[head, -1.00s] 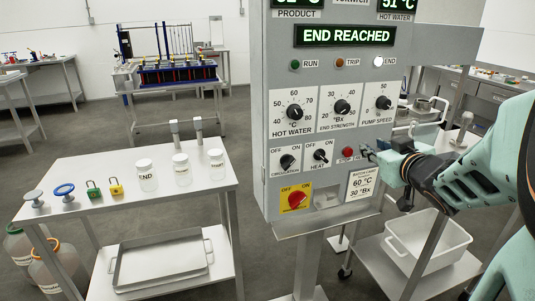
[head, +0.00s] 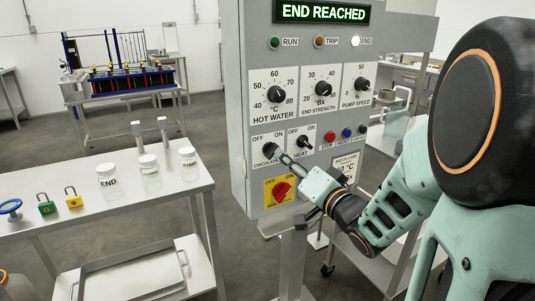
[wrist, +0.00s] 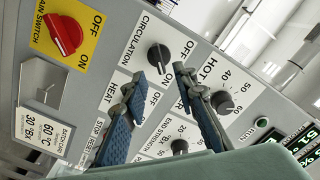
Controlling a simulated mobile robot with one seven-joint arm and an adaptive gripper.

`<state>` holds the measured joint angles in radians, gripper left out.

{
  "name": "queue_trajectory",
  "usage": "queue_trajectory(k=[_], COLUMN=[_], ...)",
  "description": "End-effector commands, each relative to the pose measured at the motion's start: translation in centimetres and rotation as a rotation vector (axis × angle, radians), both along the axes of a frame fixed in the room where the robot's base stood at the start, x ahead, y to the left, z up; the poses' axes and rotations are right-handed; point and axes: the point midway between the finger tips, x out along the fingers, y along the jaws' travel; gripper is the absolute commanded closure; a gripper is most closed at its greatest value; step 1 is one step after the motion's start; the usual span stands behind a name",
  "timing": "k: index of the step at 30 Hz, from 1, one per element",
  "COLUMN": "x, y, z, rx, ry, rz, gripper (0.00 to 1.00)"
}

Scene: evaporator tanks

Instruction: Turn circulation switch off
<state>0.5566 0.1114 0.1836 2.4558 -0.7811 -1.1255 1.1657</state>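The circulation switch (head: 270,150) is a black rotary knob on a white plate marked OFF and ON, on the grey control panel. It also shows in the wrist view (wrist: 158,56), just beyond the fingertips. I cannot tell its exact setting, as the gripper partly covers its plate. My gripper (head: 287,160) is right in front of it in the head view. In the wrist view my gripper (wrist: 160,75) is open, its two fingers apart with the knob in line with the gap. I cannot tell whether either finger touches the knob.
The heat switch (head: 302,142) is close on the right. The red main switch (head: 282,190) on its yellow plate sits just below. Red stop button (head: 329,136), a blue button and the hot water knob (head: 276,94) are nearby. A bench with bottles (head: 108,182) stands left.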

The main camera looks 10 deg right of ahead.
Motion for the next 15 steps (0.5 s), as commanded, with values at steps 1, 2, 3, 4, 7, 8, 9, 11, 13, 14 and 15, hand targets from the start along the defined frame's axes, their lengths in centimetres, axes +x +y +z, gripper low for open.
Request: queue_trajectory(k=[1,2,3,4,7,8,9,11,13,14,15], x=[1.0,1.6,2.3,2.8,4.2,4.5,5.0,5.4,5.7,5.8,5.9], y=[0.5,0.6,0.8,1.0,1.4,1.5,1.6,1.8,1.9,1.9,2.0], z=[-0.2,-0.2,-0.2,-0.1,-0.1,-0.1,-0.1,-0.1,0.0,0.0,0.0], rx=[0.001,0.000,-0.001,-0.001,-0.001,0.000,-0.001,-0.001,-0.002,-0.002,-0.002], ry=[0.000,-0.001,0.000,-0.001,0.000,0.000,0.000,0.001,0.000,-0.001,-0.001], rz=[0.004,0.004,0.003,0.002,0.001,0.001,0.001,0.001,0.001,0.000,0.000], gripper=[0.74,0.74,0.74,0.74,0.74,0.74,0.74,0.74,0.74,0.74,0.74])
